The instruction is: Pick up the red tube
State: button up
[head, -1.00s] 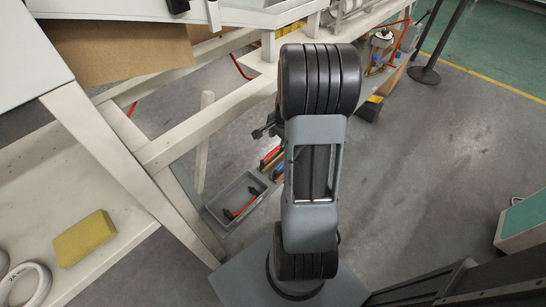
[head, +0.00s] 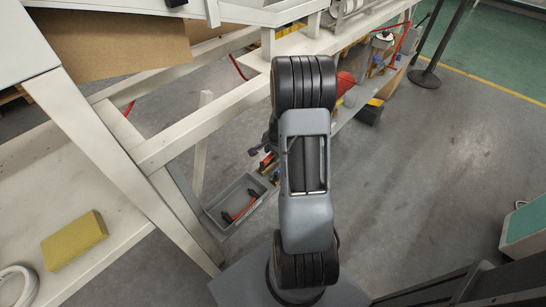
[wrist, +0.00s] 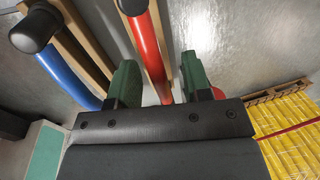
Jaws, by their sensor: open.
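The red tube (wrist: 150,50), with a black end cap, runs down the upper middle of the wrist view. My gripper (wrist: 158,82) is open, with one green finger on each side of the tube. The tube lies in line with the gap. I cannot tell whether it is deep between the fingers or touches them. The tube's lower end is hidden behind the gripper body. In the head view my arm hides the gripper, and I cannot make out the tube there.
A yellow stack (wrist: 292,130) is at right. In the head view, a grey bin (head: 213,214) stands on the floor near the white bench frame (head: 180,140).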

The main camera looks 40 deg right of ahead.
grip_shut()
dwell(0.4)
jog(key=shift+r, duration=0.1)
jog(key=shift+r, duration=0.2)
notch_tip(320, 180, up, 3)
jog(key=shift+s+r+p, duration=0.1)
jog(key=shift+r+p, duration=0.05)
jog(key=shift+p, duration=0.55)
jog(key=s+d+r+p, duration=0.2)
jog(key=s+r, duration=0.7)
jog(key=s, duration=0.4)
jog(key=shift+s+d, duration=0.2)
jog(key=shift+s, duration=0.1)
jog(key=shift+r, duration=0.1)
